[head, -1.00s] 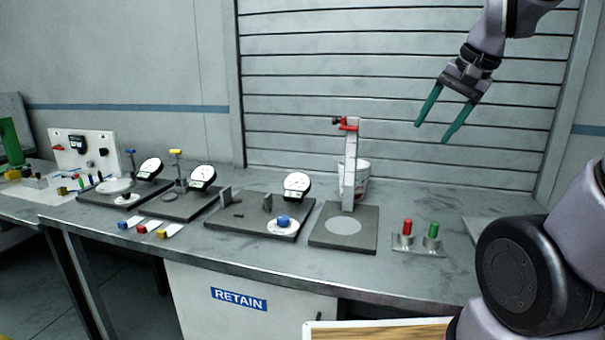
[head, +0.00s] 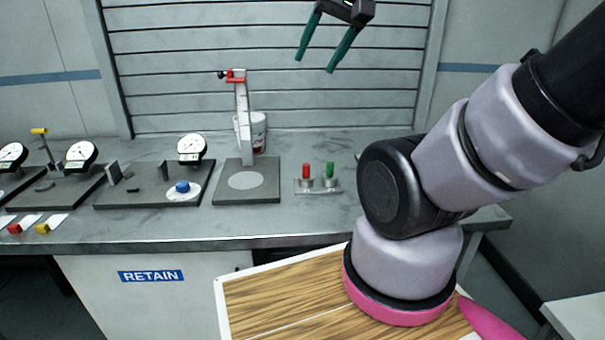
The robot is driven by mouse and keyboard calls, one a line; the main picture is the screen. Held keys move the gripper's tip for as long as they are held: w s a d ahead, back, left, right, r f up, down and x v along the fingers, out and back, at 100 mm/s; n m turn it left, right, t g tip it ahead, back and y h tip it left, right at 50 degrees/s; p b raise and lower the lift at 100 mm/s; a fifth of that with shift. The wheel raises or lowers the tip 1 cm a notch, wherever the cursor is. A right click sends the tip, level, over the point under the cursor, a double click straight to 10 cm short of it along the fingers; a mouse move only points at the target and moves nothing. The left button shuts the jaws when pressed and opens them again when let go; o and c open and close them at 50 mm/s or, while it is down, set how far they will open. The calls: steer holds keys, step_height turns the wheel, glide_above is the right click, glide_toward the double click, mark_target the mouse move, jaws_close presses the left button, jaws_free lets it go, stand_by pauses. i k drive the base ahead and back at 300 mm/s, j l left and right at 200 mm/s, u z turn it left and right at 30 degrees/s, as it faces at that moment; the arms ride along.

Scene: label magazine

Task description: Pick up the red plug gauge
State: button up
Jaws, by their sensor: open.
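The red plug gauge (head: 306,171) stands upright in a small grey metal holder (head: 317,187) on the bench, right of the height stand. A green plug gauge (head: 330,169) stands beside it on the right in the same holder. My gripper (head: 313,66) is open and empty, its two teal fingers pointing down. In the picture it is high above the holder, in front of the slatted wall, well apart from the gauge.
A height stand with a red clamp (head: 242,115) and grey base (head: 247,188) stands left of the holder, a white tub (head: 259,132) behind it. Dial gauge fixtures (head: 192,149) fill the bench's left side. Bench top (head: 290,222) in front of the holder is clear.

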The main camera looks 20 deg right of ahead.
mark_target(305, 166)
steer(key=i+j+z, duration=0.1)
steer(key=j+z, duration=0.25)
steer(key=z, duration=0.15)
steer(key=j+z, duration=0.55)
steer(key=j, duration=0.5)
steer(key=k+j, duration=0.1)
steer(key=j, duration=0.5)
steer(key=j+z, duration=0.15)
steer(key=j, duration=0.45)
steer(key=k, duration=0.05)
